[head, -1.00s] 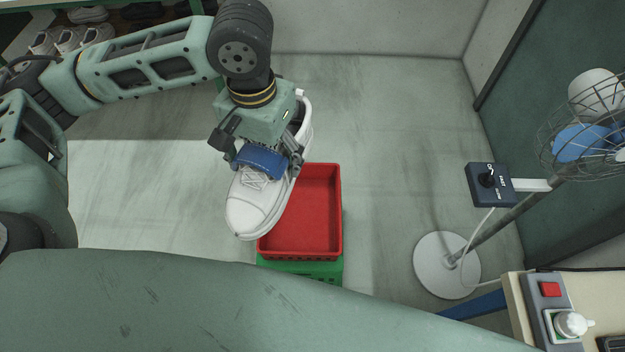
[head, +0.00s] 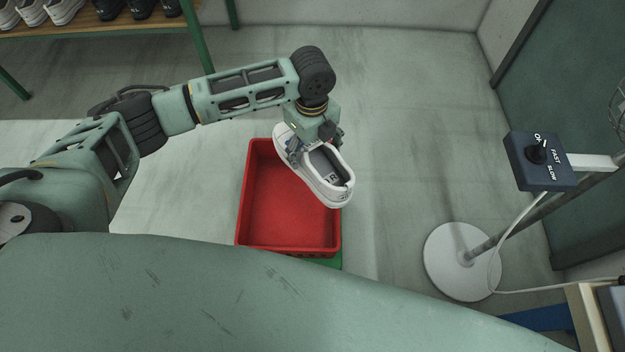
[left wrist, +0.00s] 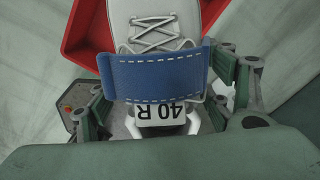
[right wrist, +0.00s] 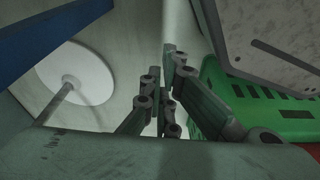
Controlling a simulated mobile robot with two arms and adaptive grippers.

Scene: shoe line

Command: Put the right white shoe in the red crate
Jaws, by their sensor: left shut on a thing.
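My left gripper (head: 312,146) is shut on a white shoe (head: 328,188) and holds it over the upper right part of the red crate (head: 243,205). The shoe's heel points to the lower right and hangs out past the crate's right wall. In the left wrist view the white shoe (left wrist: 155,38) shows its laces, a blue strap (left wrist: 155,75) between the fingers and a tag (left wrist: 161,112) reading 40 R. The visible inside of the red crate is empty. My right gripper (right wrist: 166,85) shows only in the right wrist view, its fingers close together with nothing seen between them.
A green crate (head: 330,262) is under the red one. A rack (head: 100,28) with white and black shoes stands at the upper left. A fan stand with a round white base (head: 462,262) and a control box (head: 540,160) is on the right. Floor between is clear.

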